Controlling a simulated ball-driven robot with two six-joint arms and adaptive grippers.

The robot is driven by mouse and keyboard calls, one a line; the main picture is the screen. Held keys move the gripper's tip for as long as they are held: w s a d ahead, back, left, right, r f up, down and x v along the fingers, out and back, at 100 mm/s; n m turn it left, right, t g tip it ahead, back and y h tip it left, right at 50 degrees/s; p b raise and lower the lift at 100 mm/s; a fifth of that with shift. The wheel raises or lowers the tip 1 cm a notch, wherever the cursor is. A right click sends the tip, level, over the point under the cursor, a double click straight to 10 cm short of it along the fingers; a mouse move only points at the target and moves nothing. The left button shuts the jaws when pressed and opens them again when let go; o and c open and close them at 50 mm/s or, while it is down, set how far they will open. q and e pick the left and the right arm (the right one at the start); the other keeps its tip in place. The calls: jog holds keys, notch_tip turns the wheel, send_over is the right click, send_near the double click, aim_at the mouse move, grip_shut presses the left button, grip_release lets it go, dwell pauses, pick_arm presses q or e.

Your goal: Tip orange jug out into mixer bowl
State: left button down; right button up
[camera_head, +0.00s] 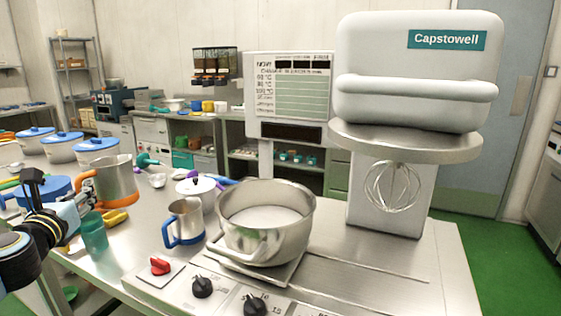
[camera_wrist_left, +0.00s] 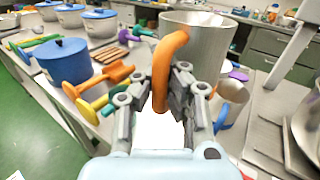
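The orange jug (camera_head: 118,180) is a steel jug with an orange handle, upright at the left of the table. In the left wrist view, the jug (camera_wrist_left: 205,38) is just ahead of my left gripper (camera_wrist_left: 163,92), whose fingers lie close on both sides of the handle and look shut on it. In the head view, this gripper (camera_head: 84,197) is at the jug's left side. Whether the jug's base touches the table is unclear. The steel mixer bowl (camera_head: 285,240) stands right of the jug, below and left of the whisk (camera_head: 392,186). A pale surface shows inside it. My right gripper is out of view.
A teal cup (camera_head: 94,234) is near the left gripper. The mixer head (camera_head: 415,80) overhangs at the right. Knobs (camera_head: 202,287) line the front.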

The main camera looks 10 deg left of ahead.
pick_arm(q)
jog(key=s+d+r+m+g+h, duration=0.2)
jog(key=s+d+r+m+h, duration=0.25)
jog(key=d+h, duration=0.4)
jog(key=s+d+r+m+g+h, duration=0.3)
jog(key=s+d+m+h, duration=0.2)
jog(key=d, duration=0.6)
jog(key=s+d+r+m+g+h, duration=0.2)
jog(key=s+d+r+m+h, duration=0.25)
jog(key=d+h, duration=0.35)
notch_tip(320, 180, down, 13)
jog(key=y+b, duration=0.1)
jog(key=b, duration=1)
jog(key=shift+w+d+r+y, duration=0.15)
jog(key=shift+d+r+y, duration=0.05)
jog(key=shift+d+y, duration=0.2)
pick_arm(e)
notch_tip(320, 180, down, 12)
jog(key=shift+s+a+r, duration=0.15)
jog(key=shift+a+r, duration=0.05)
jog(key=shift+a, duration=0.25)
pick_arm(q)
jog(key=shift+d, duration=0.1)
